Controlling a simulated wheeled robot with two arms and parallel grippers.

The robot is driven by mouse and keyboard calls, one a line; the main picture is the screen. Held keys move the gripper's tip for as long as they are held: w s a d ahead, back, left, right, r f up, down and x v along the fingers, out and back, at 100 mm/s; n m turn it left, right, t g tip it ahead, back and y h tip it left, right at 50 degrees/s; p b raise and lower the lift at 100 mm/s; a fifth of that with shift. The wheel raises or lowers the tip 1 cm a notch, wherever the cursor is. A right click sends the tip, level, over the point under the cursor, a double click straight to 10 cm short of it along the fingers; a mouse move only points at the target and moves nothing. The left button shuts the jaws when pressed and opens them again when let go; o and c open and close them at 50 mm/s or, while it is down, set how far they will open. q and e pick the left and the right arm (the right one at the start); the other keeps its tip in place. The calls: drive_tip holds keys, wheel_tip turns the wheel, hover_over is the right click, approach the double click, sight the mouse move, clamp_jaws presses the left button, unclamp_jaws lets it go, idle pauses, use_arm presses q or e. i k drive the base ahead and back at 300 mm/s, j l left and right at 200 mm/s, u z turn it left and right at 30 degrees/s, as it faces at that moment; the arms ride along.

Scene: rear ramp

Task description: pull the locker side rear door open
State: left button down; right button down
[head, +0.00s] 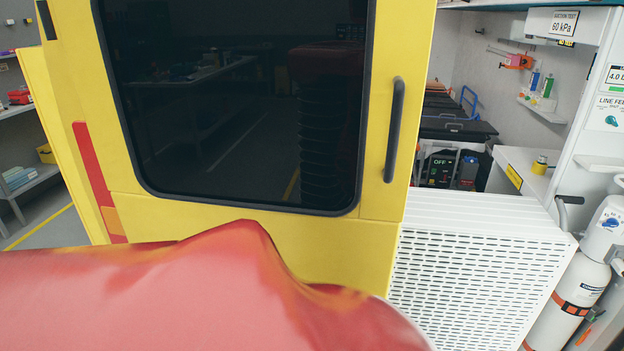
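A yellow rear door (377,175) with a large dark window (235,110) fills the middle of the head view. A dark vertical bar handle (395,130) is on its right part, with nothing touching it. The door's lower left is hidden behind a large red form in the foreground. I cannot tell whether the door is fully shut or slightly ajar, or whether it is the locker side one. Neither of my grippers is in view.
A white slotted panel (475,265) stands right of the door. Beyond it, the equipped interior shows through an opening. A white gas cylinder (575,285) stands at far right. A shelf (30,180) and floor with a yellow line are at far left.

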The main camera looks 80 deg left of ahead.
sight(298, 119)
drive_tip(key=k+j+u, duration=0.1)
drive_tip(key=u, duration=2.8)
drive_tip(key=k+l, duration=0.2)
drive_tip(key=l, duration=0.2)
drive_tip(key=k+l, duration=0.15)
drive_tip(key=l, duration=0.25)
drive_tip(key=k+l, duration=0.2)
drive_tip(key=l, duration=0.2)
drive_tip(key=k+l, duration=0.15)
drive_tip(key=l, duration=0.25)
